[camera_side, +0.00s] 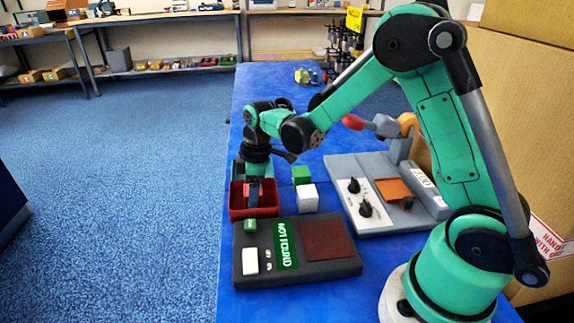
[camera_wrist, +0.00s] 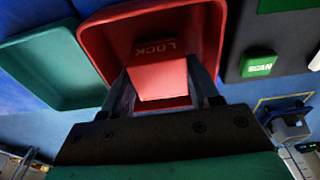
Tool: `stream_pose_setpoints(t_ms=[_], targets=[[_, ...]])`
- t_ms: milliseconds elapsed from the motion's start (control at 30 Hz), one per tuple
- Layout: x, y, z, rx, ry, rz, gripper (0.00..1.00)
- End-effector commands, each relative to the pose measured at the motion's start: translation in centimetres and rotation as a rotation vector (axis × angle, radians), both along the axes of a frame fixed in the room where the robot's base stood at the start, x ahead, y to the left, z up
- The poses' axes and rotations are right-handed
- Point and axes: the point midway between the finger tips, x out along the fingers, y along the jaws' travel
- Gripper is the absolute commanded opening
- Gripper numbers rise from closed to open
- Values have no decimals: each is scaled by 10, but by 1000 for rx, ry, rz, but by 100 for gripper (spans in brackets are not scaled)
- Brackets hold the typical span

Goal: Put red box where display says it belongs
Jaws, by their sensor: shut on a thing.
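The red box (camera_wrist: 160,82) is between the two fingers of my gripper (camera_side: 254,188), which is shut on it. A darker face with the letters "LOCK" shows beside its bright face in the wrist view. The box and fingertips are over or inside the red bin (camera_side: 236,213); I cannot tell whether the box touches the bin floor. The bin's walls surround the box in the wrist view (camera_wrist: 92,45). The display (camera_side: 284,245) on the dark console is lit green and reads "NOT FOUND". A green bin (camera_side: 237,171) stands just behind the red one.
A green block (camera_side: 301,175) and a white block (camera_side: 307,198) stand right of the bins. The console (camera_side: 320,275) has a green button (camera_wrist: 258,65), a white button (camera_side: 250,262) and a dark red pad (camera_side: 323,241). A grey knob panel (camera_side: 350,188) is farther right.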

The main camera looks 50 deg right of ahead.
Motion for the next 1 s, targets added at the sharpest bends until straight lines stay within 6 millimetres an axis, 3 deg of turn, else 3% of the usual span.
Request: stream_pose_setpoints(t_ms=[200,233,300,333,733,1000], targets=[[0,0,-3,0,0,0,0],[0,0,-3,0,0,0,63],[0,0,-3,0,0,0,83],[0,0,-3,0,0,0,86],[0,0,4,0,0,0,86],[-5,-5,52,0,0,-1,86]])
